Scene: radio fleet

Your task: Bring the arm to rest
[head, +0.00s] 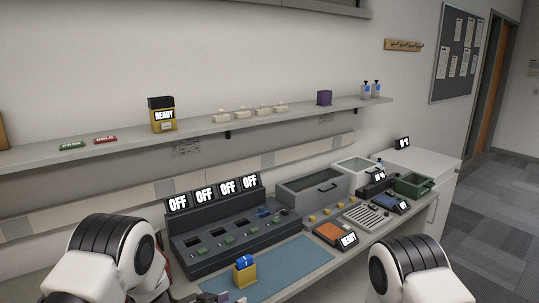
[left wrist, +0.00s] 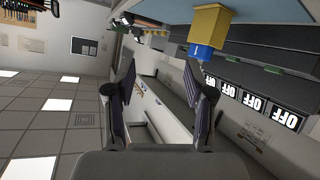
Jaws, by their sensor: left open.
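My left arm (head: 112,255) comes in at the lower left of the head view. The tips of my left gripper (head: 222,297) just show at the bottom edge, in front of the blue mat. In the left wrist view my left gripper (left wrist: 160,70) has its two fingers wide apart with nothing between them. My right arm (head: 412,270) shows at the lower right; its gripper is out of the picture. A yellow holder with a blue radio (head: 244,262) stands on the mat near the left gripper, apart from it; the holder (left wrist: 210,22) also shows in the wrist view.
A charger bank (head: 210,248) with several OFF screens stands behind the blue mat (head: 290,262). A grey bin (head: 313,189), a green tray (head: 412,185) and a READY device (head: 347,239) stand to the right. The wall shelf (head: 220,127) holds a yellow READY box (head: 161,115).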

